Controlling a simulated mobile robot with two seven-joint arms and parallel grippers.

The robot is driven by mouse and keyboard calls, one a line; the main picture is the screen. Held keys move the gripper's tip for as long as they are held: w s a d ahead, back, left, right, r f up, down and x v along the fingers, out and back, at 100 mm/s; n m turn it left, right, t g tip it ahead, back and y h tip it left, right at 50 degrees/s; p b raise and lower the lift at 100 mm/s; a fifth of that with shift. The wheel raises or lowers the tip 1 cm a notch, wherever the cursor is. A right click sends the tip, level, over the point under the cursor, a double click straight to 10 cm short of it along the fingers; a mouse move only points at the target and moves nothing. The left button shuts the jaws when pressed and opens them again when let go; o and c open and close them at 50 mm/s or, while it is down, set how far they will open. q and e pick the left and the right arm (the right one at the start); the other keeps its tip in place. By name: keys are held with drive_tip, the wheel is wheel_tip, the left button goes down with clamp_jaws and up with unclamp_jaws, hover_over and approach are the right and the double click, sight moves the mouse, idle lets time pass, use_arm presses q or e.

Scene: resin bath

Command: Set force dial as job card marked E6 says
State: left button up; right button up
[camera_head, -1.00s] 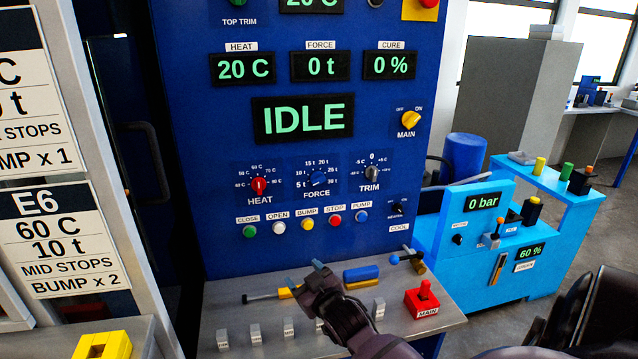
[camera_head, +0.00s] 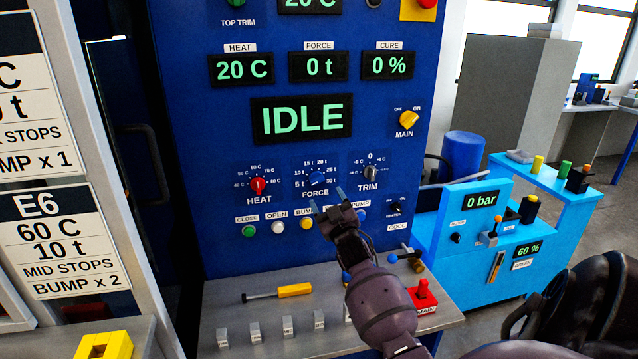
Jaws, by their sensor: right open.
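The job card marked E6 (camera_head: 62,240) is at the left and reads 60 C, 10 t, MID STOPS, BUMP x 2. The blue force dial (camera_head: 318,180) is on the blue control panel, between the heat and trim dials. The force display (camera_head: 319,67) reads 0 t. My right gripper (camera_head: 327,197) is open and empty, its fingertips just below the force dial, apart from each other. Its hand covers part of the button row. My left gripper is not in view.
The red heat dial (camera_head: 258,186) and trim dial (camera_head: 370,173) flank the force dial. Buttons, including the green CLOSE button (camera_head: 249,231), lie below. The grey shelf (camera_head: 225,298) holds a yellow-handled tool (camera_head: 292,290) and a red MAIN block (camera_head: 422,297). The large display (camera_head: 302,119) reads IDLE.

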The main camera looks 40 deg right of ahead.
sight(317, 179)
drive_tip(key=x, duration=0.6)
drive_tip(key=shift+w, duration=0.25)
drive_tip(key=shift+r, duration=0.1)
drive_tip(key=c, duration=0.9)
